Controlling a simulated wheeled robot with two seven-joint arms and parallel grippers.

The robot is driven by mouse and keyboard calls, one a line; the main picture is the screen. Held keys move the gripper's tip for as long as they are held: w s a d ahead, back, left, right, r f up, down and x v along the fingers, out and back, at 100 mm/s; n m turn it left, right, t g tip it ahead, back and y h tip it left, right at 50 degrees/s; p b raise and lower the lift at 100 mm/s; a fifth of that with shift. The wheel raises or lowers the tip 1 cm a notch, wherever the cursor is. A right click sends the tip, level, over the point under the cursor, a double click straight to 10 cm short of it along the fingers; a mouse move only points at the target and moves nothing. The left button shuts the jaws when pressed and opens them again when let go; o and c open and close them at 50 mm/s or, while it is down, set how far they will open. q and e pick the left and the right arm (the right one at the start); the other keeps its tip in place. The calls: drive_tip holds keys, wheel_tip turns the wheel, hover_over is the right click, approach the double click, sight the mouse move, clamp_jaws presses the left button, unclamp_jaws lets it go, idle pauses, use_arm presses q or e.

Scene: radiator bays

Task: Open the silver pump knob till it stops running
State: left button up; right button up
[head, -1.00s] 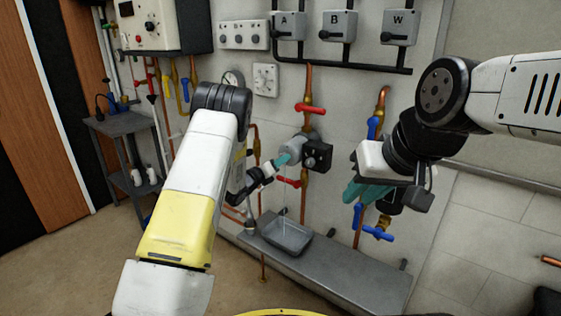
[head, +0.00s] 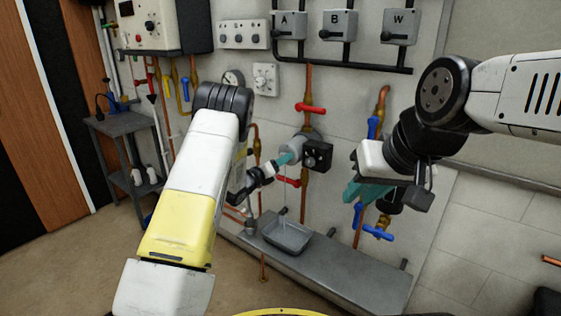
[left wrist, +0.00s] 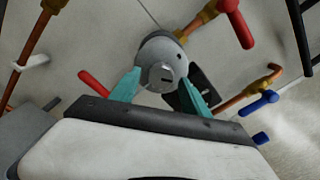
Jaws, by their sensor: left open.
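The silver pump (head: 293,146) with its black box (head: 318,155) sits on the copper pipe on the wall. In the left wrist view, the silver knob (left wrist: 162,76), round with a dark slot, is on the pump's face. My left gripper (head: 283,160) is at the pump face. In the left wrist view its teal fingers (left wrist: 165,84) stand open, one on each side of the knob; contact is not clear. My right gripper (head: 362,192) hangs in front of the wall at the right, away from the pump; its finger gap is not clear.
A grey tray (head: 287,236) stands on the bench below the pump, with a thin pale streak above it. Red handles (head: 311,108) are above and below the pump. A blue-handled valve (head: 374,222) is at the right.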

use_arm(q)
drive_tip(key=v, duration=0.8)
drive_tip(key=a+r+n+y, duration=0.5)
drive_tip(key=a+r+n, duration=0.1)
drive_tip(key=r+n, duration=0.3)
drive_tip(key=s+a+r+n+g+y, duration=0.2)
drive_tip(key=s+a+r+n+y, duration=0.25)
drive_tip(key=s+r+n, duration=0.55)
drive_tip(key=s+d+f+n+g+h, duration=0.1)
drive_tip(key=s+n+g, duration=0.5)
drive_tip(key=s+n, duration=1)
drive_tip(key=s, duration=1.4)
drive_tip(key=shift+d, duration=0.3)
drive_tip(key=shift+f, duration=0.15)
idle(1.8)
